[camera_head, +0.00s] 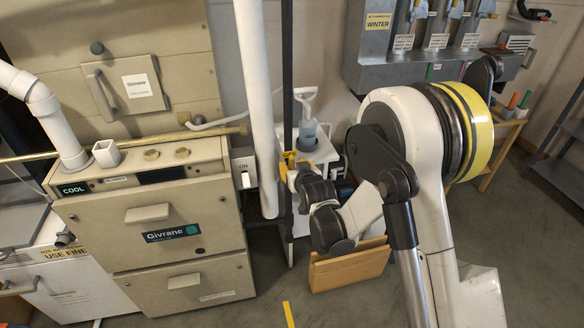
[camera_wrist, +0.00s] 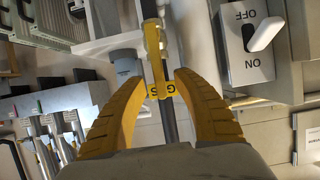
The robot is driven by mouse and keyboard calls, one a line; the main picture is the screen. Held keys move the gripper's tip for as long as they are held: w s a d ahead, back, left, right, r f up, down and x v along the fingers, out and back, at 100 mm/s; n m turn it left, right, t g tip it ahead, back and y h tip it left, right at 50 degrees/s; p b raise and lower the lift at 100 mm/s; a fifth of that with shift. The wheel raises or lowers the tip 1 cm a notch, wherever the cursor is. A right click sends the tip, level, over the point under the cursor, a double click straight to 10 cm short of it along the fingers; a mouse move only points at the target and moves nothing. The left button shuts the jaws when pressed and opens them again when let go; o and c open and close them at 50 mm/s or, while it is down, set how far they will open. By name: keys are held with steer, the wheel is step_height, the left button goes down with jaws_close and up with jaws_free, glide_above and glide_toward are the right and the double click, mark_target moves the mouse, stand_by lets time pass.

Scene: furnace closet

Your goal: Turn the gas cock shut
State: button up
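The gas cock has a yellow lever (camera_wrist: 153,48) on a dark vertical pipe (camera_wrist: 170,128). In the wrist view the lever appears roughly in line with the pipe, and a yellow tag with black letters (camera_wrist: 163,90) shows at its near end. My gripper (camera_wrist: 160,78) has two yellow fingers spread apart, one on each side of the lever; contact with it cannot be made out. In the head view the pipe (camera_head: 287,70) stands right of the furnace. My gripper (camera_head: 293,163) is at the pipe there, and the cock is hard to separate from the yellow fingers.
A switch plate marked ON and OFF (camera_wrist: 248,42) is close right of my gripper; it also shows in the head view (camera_head: 244,171). A white pipe (camera_head: 257,100) and the beige furnace (camera_head: 160,225) stand left. A cardboard box (camera_head: 350,265) is on the floor below.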

steer(key=shift+x, duration=1.05)
steer(key=shift+c, duration=0.4)
steer(key=shift+r, duration=0.1)
jaws_close()
steer(key=shift+w, duration=0.1)
